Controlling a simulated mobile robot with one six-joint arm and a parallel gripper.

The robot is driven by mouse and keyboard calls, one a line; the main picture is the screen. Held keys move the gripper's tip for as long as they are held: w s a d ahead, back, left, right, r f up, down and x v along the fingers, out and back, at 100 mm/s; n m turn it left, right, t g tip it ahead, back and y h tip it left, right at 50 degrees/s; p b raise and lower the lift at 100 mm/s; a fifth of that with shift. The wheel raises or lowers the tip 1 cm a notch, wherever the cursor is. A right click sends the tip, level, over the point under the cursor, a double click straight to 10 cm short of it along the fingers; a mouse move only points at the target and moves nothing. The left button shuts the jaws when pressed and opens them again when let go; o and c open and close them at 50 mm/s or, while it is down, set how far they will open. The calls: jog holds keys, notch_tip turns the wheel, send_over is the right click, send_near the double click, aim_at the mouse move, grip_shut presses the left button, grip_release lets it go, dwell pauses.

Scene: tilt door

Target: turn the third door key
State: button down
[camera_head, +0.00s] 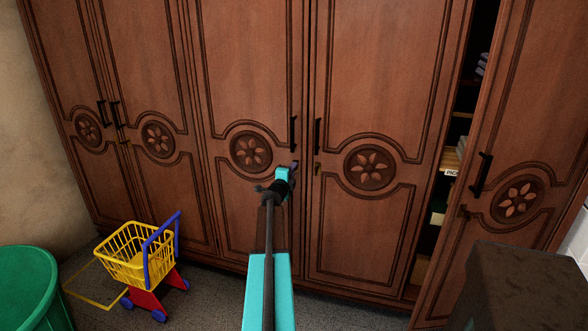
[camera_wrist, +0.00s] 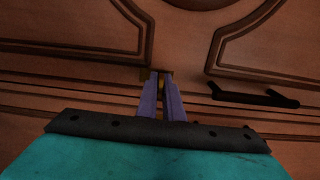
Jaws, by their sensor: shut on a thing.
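The third door (camera_head: 252,70) is a brown wooden wardrobe door with a carved flower rosette, and it is closed. Its black handle (camera_head: 292,133) is upright near its right edge. My gripper (camera_head: 294,166) is at that edge, just below the handle, and hides the keyhole in the head view. In the wrist view my gripper (camera_wrist: 162,84) has its two purple fingers close together on a small brass-coloured key (camera_wrist: 161,81) at the door surface. Most of the key is hidden between the fingers, so its turn angle cannot be told.
The closed fourth door (camera_head: 385,70) has its own handle (camera_head: 317,135) and a small key (camera_head: 317,169). The rightmost door (camera_head: 530,100) stands open, showing shelves. A yellow toy cart (camera_head: 135,256), a green bin (camera_head: 30,290) and a dark box (camera_head: 525,280) stand on the floor.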

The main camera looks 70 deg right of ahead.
jog(key=c, duration=1.9)
grip_release()
jog(key=shift+a+f, duration=0.1)
jog(key=shift+a, duration=0.1)
jog(key=shift+s+a+b, duration=0.2)
jog(key=shift+a+b, duration=0.05)
jog(key=shift+a, duration=3.15)
jog(key=shift+s+a+b, duration=0.15)
jog(key=shift+a+b, duration=0.05)
jog(key=shift+a, duration=3.15)
